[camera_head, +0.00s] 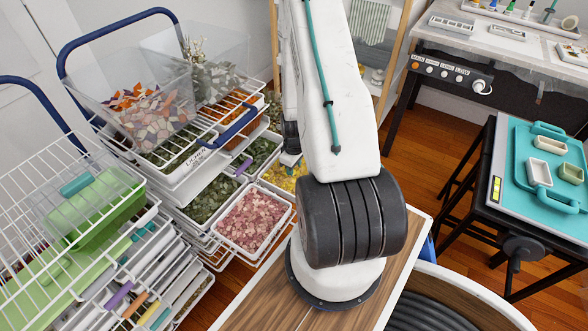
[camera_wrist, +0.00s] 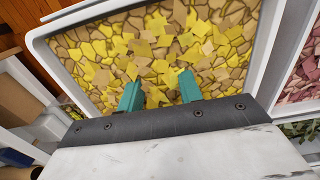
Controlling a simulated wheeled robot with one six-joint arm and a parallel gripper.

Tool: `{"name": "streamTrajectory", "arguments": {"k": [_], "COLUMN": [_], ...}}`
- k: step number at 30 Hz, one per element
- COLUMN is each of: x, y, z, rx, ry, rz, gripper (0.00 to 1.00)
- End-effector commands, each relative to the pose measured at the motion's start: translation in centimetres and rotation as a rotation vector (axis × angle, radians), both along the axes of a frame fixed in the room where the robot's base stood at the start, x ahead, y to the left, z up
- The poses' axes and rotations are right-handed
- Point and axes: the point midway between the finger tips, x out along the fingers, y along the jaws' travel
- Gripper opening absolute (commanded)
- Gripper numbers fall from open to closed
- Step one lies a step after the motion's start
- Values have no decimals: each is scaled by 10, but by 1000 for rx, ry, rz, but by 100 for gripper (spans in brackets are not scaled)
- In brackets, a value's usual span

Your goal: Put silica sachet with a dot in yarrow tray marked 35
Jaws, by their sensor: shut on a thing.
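The tray of yellow dried pieces (camera_head: 282,178), which look like yarrow, stands at the back right of the shelf stack. In the wrist view this white-rimmed tray (camera_wrist: 42,38) fills most of the picture; I can read no number on it. My gripper (camera_wrist: 160,92) is over the yellow contents, pointing down into the tray area, its teal fingers set apart around a held thing. The held thing, apparently the silica sachet, does not stand out from the yellow pieces, and no dot shows. In the head view my gripper (camera_head: 290,160) is partly hidden behind my arm.
A tray of pink pieces (camera_head: 253,219) adjoins the yellow one, with green-filled trays (camera_head: 208,197) to its left. Clear bins (camera_head: 135,105) and wire baskets (camera_head: 60,215) crowd the left. A bench with a teal mat (camera_head: 540,165) stands right.

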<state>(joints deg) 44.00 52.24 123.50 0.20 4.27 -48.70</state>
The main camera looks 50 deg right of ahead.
Motion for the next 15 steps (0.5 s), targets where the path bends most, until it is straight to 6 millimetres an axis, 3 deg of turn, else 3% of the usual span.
{"name": "streamTrajectory", "arguments": {"k": [1, 2, 3, 15], "x": [0, 0, 0, 0], "y": [0, 0, 0, 0], "z": [-2, -1, -1, 6], "rx": [1, 0, 0, -1], "ry": [1, 0, 0, -1], "rz": [0, 0, 0, 0], "gripper": [10, 44, 55, 57]}}
